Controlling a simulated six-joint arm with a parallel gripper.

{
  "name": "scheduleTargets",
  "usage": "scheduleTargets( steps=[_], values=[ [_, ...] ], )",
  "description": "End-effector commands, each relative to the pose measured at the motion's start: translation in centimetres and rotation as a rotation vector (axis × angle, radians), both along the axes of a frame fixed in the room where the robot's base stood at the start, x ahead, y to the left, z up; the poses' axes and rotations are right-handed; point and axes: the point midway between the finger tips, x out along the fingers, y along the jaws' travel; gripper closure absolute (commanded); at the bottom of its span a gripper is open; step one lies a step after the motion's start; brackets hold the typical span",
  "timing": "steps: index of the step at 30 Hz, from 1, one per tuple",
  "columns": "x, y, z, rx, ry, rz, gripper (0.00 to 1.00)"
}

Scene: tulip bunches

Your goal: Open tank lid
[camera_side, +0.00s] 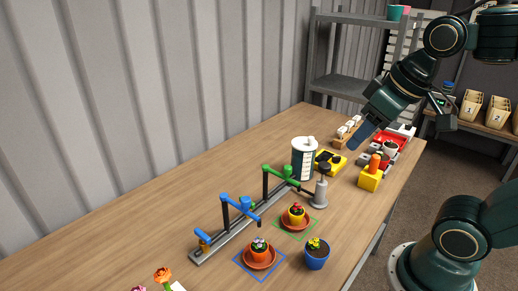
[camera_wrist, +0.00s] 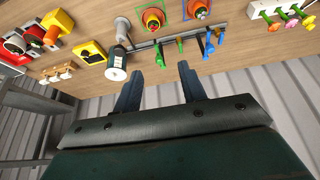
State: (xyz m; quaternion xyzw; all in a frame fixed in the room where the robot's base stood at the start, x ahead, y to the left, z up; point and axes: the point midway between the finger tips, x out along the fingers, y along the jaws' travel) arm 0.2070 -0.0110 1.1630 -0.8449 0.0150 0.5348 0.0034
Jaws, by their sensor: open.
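The tank (camera_side: 303,158) stands upright on the table, a white cylinder with a dark striped panel. Its white lid (camera_side: 305,143) with a small knob sits on top and looks closed. In the wrist view the tank (camera_wrist: 116,58) is up and left of my fingers, its white top toward the camera. My gripper (camera_side: 361,134) is open and empty, above the table to the right of the tank and apart from it. In the wrist view the two dark fingers of my gripper (camera_wrist: 158,72) are spread with nothing between them.
A grey rail with blue and green taps (camera_side: 238,220) runs in front of the tank. Potted flowers (camera_side: 260,252) are at the front. A yellow block (camera_side: 370,178) and red bins (camera_side: 391,145) are right.

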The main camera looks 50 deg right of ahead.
Motion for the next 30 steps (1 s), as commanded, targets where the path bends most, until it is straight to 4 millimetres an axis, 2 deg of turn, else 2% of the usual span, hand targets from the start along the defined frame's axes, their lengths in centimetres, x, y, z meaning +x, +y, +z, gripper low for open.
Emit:
scheduleTargets(
  steps=[9, 16, 23, 30],
  values=[
    [6.1, -3.0, 2.2, -0.008, 0.101, -0.057, 0.59],
    [10.5, -6.1, 2.7, -0.006, 0.171, -0.095, 0.59],
    [14.8, -9.8, 2.2, 0.005, 0.242, -0.133, 0.59],
    [18.7, -14.3, 0.5, 0.023, 0.315, -0.17, 0.59]
  ],
)
